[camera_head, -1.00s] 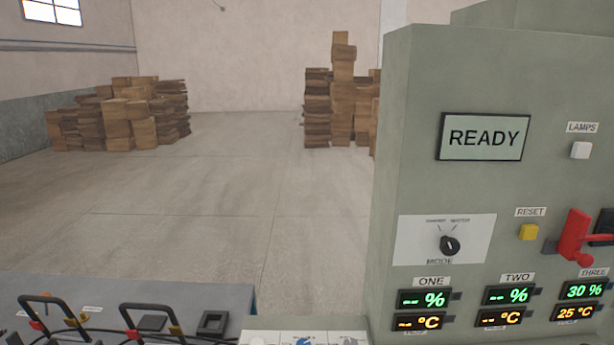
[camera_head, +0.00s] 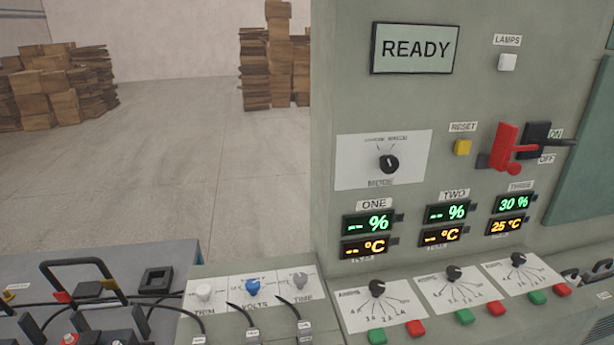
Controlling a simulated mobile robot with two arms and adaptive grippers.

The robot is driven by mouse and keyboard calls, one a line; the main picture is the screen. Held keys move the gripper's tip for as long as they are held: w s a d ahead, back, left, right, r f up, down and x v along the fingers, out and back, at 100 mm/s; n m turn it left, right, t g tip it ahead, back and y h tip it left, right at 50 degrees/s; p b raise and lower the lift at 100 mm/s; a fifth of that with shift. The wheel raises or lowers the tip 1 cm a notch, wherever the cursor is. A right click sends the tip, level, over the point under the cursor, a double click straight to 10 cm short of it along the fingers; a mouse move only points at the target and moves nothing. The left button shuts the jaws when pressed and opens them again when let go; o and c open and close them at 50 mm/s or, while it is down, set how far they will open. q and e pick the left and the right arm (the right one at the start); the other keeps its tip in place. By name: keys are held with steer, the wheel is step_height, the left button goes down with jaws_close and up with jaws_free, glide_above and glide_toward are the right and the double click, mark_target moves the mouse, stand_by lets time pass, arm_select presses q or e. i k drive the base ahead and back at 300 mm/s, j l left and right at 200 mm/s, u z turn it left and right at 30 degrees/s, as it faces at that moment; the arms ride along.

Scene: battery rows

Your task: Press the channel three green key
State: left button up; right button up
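The channel three green key (camera_head: 537,297) is on the sloping front panel at the lower right, below the rightmost dial (camera_head: 518,259). The channel three red key (camera_head: 562,289) is just to its right. The display marked THREE (camera_head: 513,203) reads 30 % in green, with 25 °C (camera_head: 507,226) in orange below it. The screen (camera_head: 415,48) reads READY. Neither of my grippers is in view, and nothing touches the key.
Green keys for the other channels (camera_head: 376,336) and (camera_head: 464,317) sit to the left, each beside a red key. A red lever (camera_head: 505,148) juts out above the displays. Batteries with black handles and cables (camera_head: 80,270) fill the lower left.

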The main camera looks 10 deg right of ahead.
mark_target(536, 297)
steer(key=z, duration=1.8)
steer(key=i+l+u, duration=0.1)
steer(key=u, duration=0.25)
steer(key=l+u, duration=0.1)
steer(key=u, duration=0.25)
steer(key=i+l+u, duration=0.1)
steer(key=u, duration=0.25)
steer(key=i+l+u, duration=0.15)
steer(key=l+u, duration=0.25)
steer(key=l, duration=0.6)
steer(key=l+u, duration=0.35)
steer(key=l, duration=2.45)
steer(key=u, duration=0.05)
